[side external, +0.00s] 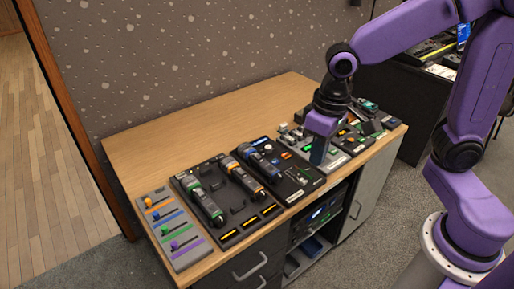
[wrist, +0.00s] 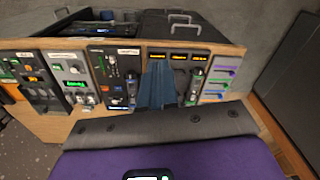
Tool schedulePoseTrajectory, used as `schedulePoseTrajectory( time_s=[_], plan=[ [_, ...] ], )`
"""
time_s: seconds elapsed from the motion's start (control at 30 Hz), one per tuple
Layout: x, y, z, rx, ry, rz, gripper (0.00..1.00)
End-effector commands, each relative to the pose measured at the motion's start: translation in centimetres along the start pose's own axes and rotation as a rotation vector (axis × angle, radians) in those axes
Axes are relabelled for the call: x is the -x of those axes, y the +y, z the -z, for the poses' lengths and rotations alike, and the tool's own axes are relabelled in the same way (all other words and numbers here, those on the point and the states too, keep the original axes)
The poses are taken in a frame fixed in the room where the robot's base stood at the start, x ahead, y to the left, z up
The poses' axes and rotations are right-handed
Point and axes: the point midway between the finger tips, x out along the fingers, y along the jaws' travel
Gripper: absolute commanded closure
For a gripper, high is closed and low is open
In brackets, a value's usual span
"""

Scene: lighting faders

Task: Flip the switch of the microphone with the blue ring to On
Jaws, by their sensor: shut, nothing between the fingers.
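The microphone with the blue ring (side external: 265,164) lies on a dark panel (side external: 300,181) in the middle of the row in the side view. Its switch is too small to read. A microphone with an orange ring (side external: 251,178) lies to its left, and one with a green ring (side external: 206,203) lies further left on a black panel. My gripper (side external: 318,160) is shut and empty, to the right of the blue-ringed microphone and apart from it. In the wrist view the shut fingers (wrist: 157,88) cover part of the black panel.
A grey fader panel (side external: 175,230) stands at the left end of the desk. Grey panels with buttons (side external: 337,160) stand below and right of my gripper. Yellow displays (side external: 250,221) line the black panel's front. The wooden desktop (side external: 190,125) behind the panels is clear.

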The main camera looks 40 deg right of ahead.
Motion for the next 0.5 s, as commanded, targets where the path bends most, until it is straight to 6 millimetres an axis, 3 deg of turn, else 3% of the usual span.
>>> schedulePoseTrajectory(
  time_s=[0.1, 0.5],
  plan=[
    [-0.5, 0.2, 3.4, -0.170, 0.006, -0.002, 1.00],
    [-2.6, 2.8, 13.4, -0.736, 0.033, -0.001, 1.00]
  ],
)
